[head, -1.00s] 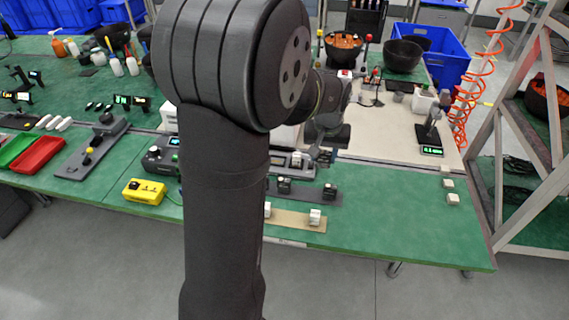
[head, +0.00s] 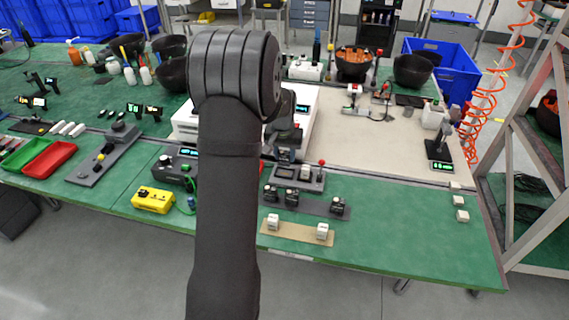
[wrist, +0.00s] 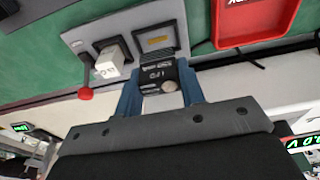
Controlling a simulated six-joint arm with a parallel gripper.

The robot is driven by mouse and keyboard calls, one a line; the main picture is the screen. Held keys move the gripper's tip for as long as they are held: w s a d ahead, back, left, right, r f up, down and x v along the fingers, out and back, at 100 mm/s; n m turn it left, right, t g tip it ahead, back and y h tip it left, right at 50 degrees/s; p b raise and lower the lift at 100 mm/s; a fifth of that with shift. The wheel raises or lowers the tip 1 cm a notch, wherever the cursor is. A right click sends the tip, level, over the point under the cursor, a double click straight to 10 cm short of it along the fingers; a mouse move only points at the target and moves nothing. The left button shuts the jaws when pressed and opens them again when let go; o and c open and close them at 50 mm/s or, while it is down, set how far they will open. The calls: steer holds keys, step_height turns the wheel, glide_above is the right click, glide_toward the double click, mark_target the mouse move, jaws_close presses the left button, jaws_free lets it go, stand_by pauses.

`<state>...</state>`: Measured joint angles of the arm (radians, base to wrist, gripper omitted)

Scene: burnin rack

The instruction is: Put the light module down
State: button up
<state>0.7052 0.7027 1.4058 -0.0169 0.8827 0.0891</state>
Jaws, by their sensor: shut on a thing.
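My gripper (wrist: 160,92) is shut on a dark module (wrist: 152,75) with white lettering and a pale round spot. In the wrist view the module is just in front of an open square socket (wrist: 158,38) of a grey fixture (wrist: 130,25); I cannot tell whether they touch. A white module (wrist: 110,62) sits in the socket beside it. In the head view my gripper (head: 285,154) is over the back of the fixture (head: 314,186), partly hidden by my arm. No light-coloured module is in my jaws.
A red-knobbed lever (head: 321,163) stands at the fixture's right end. In front are dark modules (head: 337,206) on a grey strip and white modules (head: 322,232) on a tan strip. More white blocks (head: 462,215) lie at the right. Green table between is clear.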

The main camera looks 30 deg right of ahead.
mark_target(285, 164)
steer(key=shift+f, duration=2.05)
steer(key=shift+f, duration=0.1)
steer(key=o, duration=1)
step_height(285, 164, up, 12)
steer(key=s+a, duration=0.1)
steer(key=shift+a, duration=0.15)
steer(key=shift+s, duration=0.1)
steer(key=f, duration=0.4)
steer(key=d+f, duration=0.1)
steer(key=f, duration=0.3)
steer(key=w+f, duration=0.1)
steer(key=f, duration=0.3)
steer(key=shift+w+d, duration=0.1)
steer(key=shift+d, duration=0.05)
steer(key=shift+r, duration=1.9)
